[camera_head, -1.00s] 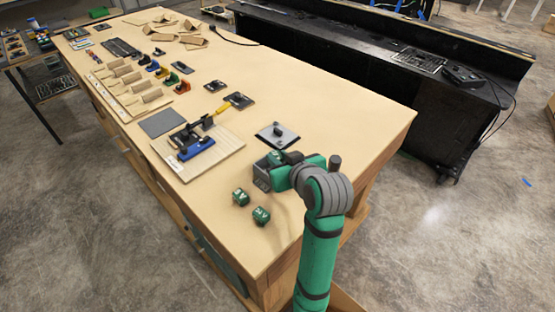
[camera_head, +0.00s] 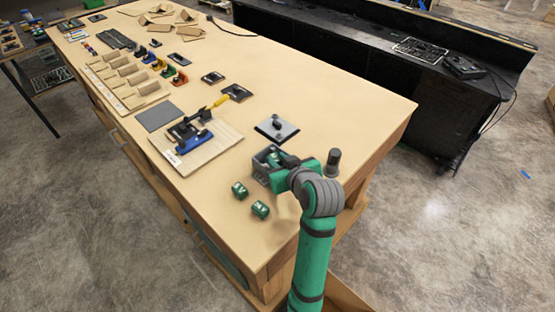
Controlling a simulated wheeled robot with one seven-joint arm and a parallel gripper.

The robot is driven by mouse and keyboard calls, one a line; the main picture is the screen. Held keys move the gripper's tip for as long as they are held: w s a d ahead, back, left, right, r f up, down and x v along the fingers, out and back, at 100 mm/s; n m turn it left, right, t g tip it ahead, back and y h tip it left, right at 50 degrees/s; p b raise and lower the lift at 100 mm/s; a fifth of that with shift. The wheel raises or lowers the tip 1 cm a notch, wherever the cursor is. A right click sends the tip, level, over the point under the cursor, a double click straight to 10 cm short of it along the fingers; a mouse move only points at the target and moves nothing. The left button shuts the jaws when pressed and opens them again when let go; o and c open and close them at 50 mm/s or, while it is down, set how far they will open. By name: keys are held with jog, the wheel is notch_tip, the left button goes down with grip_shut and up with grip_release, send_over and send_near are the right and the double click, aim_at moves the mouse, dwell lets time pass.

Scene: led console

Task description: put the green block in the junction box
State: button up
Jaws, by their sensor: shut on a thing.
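The junction box (camera_head: 259,173) appears to be the small grey open-topped box near the table's front right part. My gripper (camera_head: 280,161) is at this box and shut on a green block (camera_head: 274,157), which shows at the box opening. My gripper hides part of the box and the block, so I cannot tell whether the block touches the box floor. Two other green blocks with white marks sit on the table left of my arm: one green block (camera_head: 239,189) is farther back, the other (camera_head: 260,209) is nearer the front.
A grey plate with a black knob (camera_head: 277,128) lies just behind the box. A wooden board (camera_head: 215,148) carries a blue and black clamp fixture (camera_head: 194,138) with a yellow handle. The table (camera_head: 340,105) is clear to the right.

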jog(key=shift+f, duration=0.5)
jog(key=o, duration=0.7)
jog(key=shift+o, duration=0.2)
jog(key=shift+f, duration=0.15)
jog(key=shift+a, duration=0.1)
jog(key=shift+r, duration=0.2)
jog(key=r+v, duration=0.1)
jog(key=v, duration=1.1)
jog(key=shift+r, duration=0.15)
